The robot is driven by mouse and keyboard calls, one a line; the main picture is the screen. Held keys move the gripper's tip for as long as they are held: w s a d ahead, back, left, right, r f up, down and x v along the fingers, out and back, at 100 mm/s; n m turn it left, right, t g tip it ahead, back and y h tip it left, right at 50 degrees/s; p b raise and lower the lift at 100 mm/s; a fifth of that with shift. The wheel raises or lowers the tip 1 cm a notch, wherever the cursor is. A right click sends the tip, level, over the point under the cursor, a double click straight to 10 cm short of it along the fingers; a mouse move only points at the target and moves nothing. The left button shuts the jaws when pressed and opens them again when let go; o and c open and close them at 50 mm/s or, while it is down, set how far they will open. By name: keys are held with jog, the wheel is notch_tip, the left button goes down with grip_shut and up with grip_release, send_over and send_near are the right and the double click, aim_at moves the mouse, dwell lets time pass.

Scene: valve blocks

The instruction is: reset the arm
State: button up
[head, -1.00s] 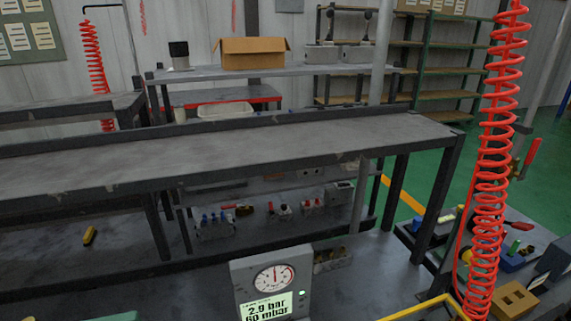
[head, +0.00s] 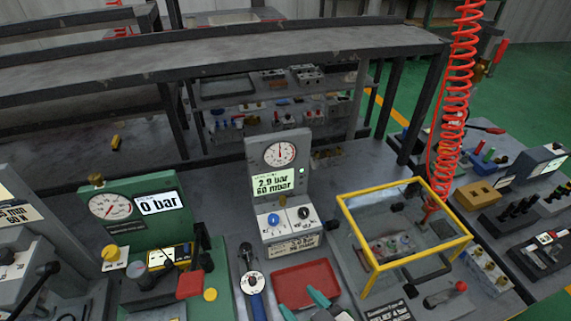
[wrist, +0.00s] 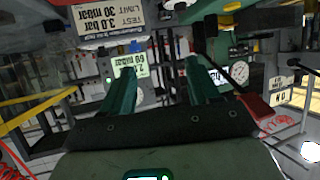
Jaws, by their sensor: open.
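My gripper (head: 303,302) shows at the bottom edge of the head view as two teal fingers, just in front of a red tray (head: 305,277). In the wrist view my gripper (wrist: 160,70) is open, its two teal fingers spread apart with nothing between them. The rest of my arm is outside the head view.
A grey gauge unit (head: 278,190) reads 2.9 bar and 60 mbar behind the tray. A green test panel (head: 125,230) reading 0 bar stands left. A yellow frame (head: 405,213) and a red coiled hose (head: 455,100) stand right. A grey shelf (head: 220,60) crosses the back.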

jog(key=s+d+f+m+g+h, duration=0.1)
jog(key=s+d+f+h, duration=0.1)
jog(key=d, duration=0.3)
jog(key=s+d+f+m+g+h+b, duration=0.1)
jog(key=d+f+g, duration=0.1)
jog(key=d, duration=0.3)
jog(key=s+d+f+m+g+h+b, duration=0.1)
jog(key=s+d+f+m+g+h, duration=0.1)
jog(key=d+f, duration=0.2)
jog(key=shift+s+d+f+h, duration=0.1)
jog(key=shift+s+d+h, duration=0.1)
jog(key=shift+d, duration=0.25)
jog(key=shift+s+d+h, duration=0.1)
jog(key=shift+s+d, duration=0.05)
jog(key=shift+d, duration=0.25)
jog(key=s+d+f+m+g+h, duration=0.1)
jog(key=s+d+g, duration=0.1)
jog(key=s+d, duration=0.2)
jog(key=s+d+m+g+b, duration=0.1)
jog(key=s+d+m+g, duration=0.1)
jog(key=s, duration=0.5)
jog(key=shift+s+d+f+g+h, duration=0.35)
jog(key=shift+d+g, duration=0.25)
jog(key=shift+d, duration=0.55)
